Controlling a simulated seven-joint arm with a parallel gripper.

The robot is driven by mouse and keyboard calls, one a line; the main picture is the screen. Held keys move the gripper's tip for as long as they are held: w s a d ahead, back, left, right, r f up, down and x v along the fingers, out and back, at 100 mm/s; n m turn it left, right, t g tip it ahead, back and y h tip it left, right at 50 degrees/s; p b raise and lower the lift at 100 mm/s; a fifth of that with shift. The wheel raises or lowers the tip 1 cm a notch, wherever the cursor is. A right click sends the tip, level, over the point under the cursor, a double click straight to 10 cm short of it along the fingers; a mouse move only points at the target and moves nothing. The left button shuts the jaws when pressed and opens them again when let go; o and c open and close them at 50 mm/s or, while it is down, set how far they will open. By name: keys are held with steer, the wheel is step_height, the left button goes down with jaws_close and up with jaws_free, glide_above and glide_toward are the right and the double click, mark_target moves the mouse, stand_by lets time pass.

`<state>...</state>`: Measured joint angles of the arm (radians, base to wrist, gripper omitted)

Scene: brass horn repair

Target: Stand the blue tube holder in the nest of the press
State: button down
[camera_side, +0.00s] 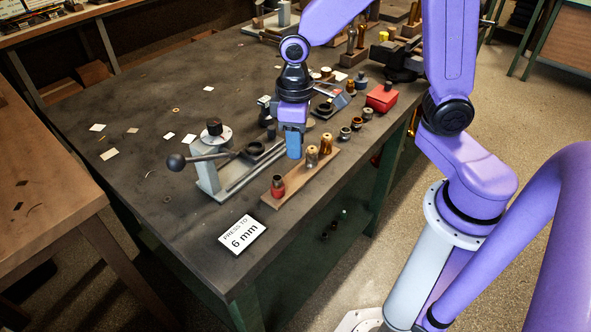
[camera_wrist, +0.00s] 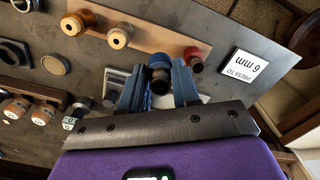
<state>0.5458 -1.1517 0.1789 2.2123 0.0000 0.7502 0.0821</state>
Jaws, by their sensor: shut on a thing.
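My gripper (camera_side: 293,150) points down over the wooden rack, and its blue fingers also show in the wrist view (camera_wrist: 160,88). It is shut on the blue tube holder (camera_wrist: 159,66), a small round piece seen between the fingertips. In the side view the fingers hide it, so I cannot tell whether its foot is clear of the rack. The grey press (camera_side: 207,180) stands left of my gripper, its ball-ended lever (camera_side: 176,162) reaching left. A dark ring (camera_side: 255,148) on the press looks like the nest.
The wooden rack (camera_side: 298,178) bears a red holder (camera_side: 278,187) and two brass-coloured holders (camera_side: 312,156). A sign reading "Press to 6 mm" (camera_side: 242,234) lies near the front. A red box (camera_side: 382,97) and several small fittings stand behind. The table's left part is mostly clear.

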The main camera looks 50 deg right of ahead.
steer(key=shift+r, duration=0.45)
steer(key=w+r, duration=0.1)
steer(key=w, duration=1.1)
steer(key=shift+w, duration=0.25)
steer(key=shift+f, duration=2.35)
steer(key=shift+f, duration=1.2)
steer(key=shift+c, duration=2.1)
jaws_free()
